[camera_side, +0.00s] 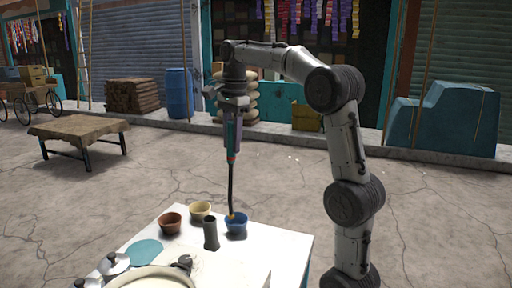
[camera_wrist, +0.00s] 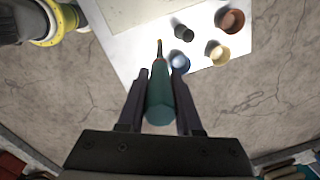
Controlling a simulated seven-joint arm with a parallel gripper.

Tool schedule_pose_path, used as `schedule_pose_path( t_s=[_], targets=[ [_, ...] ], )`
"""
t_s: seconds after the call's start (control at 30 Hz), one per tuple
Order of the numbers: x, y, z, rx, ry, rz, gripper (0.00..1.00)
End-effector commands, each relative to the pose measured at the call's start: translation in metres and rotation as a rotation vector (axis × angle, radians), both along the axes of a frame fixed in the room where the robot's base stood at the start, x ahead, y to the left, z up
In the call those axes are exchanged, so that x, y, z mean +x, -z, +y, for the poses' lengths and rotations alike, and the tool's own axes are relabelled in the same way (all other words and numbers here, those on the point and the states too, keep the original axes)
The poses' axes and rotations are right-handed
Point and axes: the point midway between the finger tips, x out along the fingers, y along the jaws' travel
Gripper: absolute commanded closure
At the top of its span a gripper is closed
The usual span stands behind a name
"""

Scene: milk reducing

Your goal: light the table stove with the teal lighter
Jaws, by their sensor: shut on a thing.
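My gripper (camera_side: 233,120) is shut on the teal lighter (camera_side: 231,138) and holds it upright above the table, with its long dark neck pointing down. The lighter also shows between the two fingers in the wrist view (camera_wrist: 160,95). Its tip is close to a blue bowl (camera_side: 236,224) near the table's far edge; I cannot tell whether it touches the bowl. No flame shows at the tip. A stove cannot be made out for certain; a large round pale-rimmed thing (camera_side: 150,274) is cut off at the bottom of the side view.
A dark cup (camera_side: 211,234), a cream bowl (camera_side: 200,211) and a brown bowl (camera_side: 171,222) stand near the blue bowl on the white table (camera_side: 262,262). A teal disc (camera_side: 146,252) and a metal lidded pot (camera_side: 115,264) are at the left. The table's right side is mostly clear.

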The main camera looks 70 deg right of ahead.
Motion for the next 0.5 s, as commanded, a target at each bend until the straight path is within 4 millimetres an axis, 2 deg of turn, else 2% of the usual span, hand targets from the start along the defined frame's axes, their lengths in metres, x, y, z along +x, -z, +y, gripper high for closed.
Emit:
schedule_pose_path(
  t_s=[0.03,0.2,0.37,0.5],
  targets=[
    [0.019,-0.002,0.014,0.000,-0.002,-0.004,1.00],
    [0.072,-0.006,0.066,0.001,-0.005,-0.018,1.00],
    [0.111,-0.006,0.127,0.004,-0.047,-0.030,1.00],
    [0.134,-0.002,0.185,0.006,-0.113,-0.040,1.00]
  ],
)
